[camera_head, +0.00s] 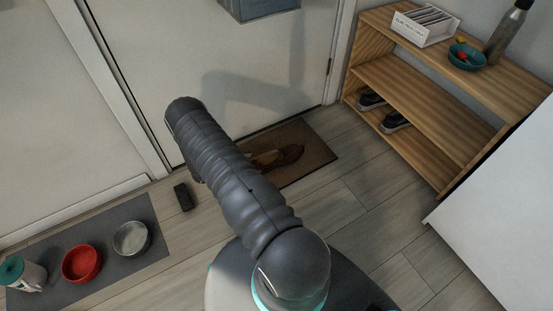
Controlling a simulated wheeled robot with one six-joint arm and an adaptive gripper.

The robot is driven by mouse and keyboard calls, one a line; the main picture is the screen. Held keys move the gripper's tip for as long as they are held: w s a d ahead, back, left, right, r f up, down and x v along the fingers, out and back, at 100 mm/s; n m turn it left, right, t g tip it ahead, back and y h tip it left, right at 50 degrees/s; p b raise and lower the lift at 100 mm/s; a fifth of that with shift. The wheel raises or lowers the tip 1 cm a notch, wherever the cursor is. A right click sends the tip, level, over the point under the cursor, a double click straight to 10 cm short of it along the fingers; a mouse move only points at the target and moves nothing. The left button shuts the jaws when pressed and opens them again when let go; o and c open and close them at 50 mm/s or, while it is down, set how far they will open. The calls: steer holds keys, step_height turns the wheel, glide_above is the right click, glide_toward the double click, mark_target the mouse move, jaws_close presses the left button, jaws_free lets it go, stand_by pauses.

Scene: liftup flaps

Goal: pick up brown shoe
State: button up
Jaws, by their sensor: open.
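A brown shoe (289,155) lies on a brown doormat (318,156) in front of the door. My arm crosses the picture from the bottom middle to the upper left and covers the left part of the mat. A lighter tan patch shows at the shoe's left end, beside my arm; I cannot tell whether it belongs to the same shoe. My gripper is not visible; the far end of the arm hides whatever is beyond it.
A wooden shelf (430,120) at right holds dark shoes (395,121), a white box (426,25), a teal bowl (467,57) and a bottle. A small black object (184,197) lies left of my arm. A grey mat (110,216) carries a red bowl (82,263) and a metal bowl (131,239).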

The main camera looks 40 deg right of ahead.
mark_target(264, 161)
steer(key=shift+x, duration=2.7)
steer(key=c, duration=1.5)
steer(key=shift+r, duration=0.1)
